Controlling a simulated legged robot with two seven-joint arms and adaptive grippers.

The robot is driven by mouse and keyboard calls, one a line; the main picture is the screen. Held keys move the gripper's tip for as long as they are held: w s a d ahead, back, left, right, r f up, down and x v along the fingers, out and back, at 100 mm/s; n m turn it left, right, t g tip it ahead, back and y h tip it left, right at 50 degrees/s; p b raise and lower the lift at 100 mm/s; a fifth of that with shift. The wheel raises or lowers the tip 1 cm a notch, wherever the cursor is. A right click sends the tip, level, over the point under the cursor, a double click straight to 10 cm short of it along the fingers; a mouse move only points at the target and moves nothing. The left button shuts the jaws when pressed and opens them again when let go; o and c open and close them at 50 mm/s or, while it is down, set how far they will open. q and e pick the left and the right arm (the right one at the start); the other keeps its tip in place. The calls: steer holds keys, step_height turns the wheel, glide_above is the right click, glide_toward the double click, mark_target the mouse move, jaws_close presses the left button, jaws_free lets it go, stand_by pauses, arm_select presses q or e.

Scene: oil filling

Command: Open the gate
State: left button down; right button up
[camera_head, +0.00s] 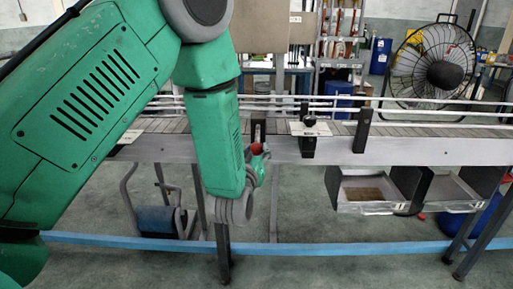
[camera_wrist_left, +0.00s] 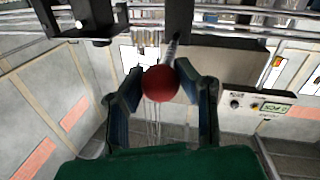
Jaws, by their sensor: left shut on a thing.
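A red ball knob (camera_wrist_left: 161,84) on a thin metal rod (camera_wrist_left: 172,48) is between the two dark fingers of my left gripper (camera_wrist_left: 163,90). The gripper is shut on the knob. In the head view the red knob (camera_head: 256,149) shows at the front edge of the conveyor, next to my left gripper (camera_head: 261,160), partly hidden by my green forearm. A dark bracket (camera_head: 258,130) stands just above the knob. I cannot tell which part is the gate itself, or how far it is open. My right gripper is not in view.
The conveyor (camera_head: 420,150) with its metal rails runs across the view. A black clamp (camera_head: 308,140) stands on its edge right of the knob. Open metal bins (camera_head: 370,207) hang below at the right. A blue bar (camera_head: 340,249) crosses low in front. A fan (camera_head: 432,62) stands behind.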

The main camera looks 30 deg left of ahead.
arm_select(q)
steer(key=shift+s+d, duration=0.2)
steer(key=shift+s, duration=0.2)
steer(key=c, duration=1.1)
jaws_free()
steer(key=shift+d, duration=0.15)
steer(key=shift+c, duration=0.2)
steer(key=shift+a, duration=0.2)
steer(key=shift+s, duration=0.1)
steer(key=shift+s+f, duration=0.1)
steer(key=shift+s, duration=0.2)
steer(key=v, duration=1.1)
steer(key=shift+d, duration=0.2)
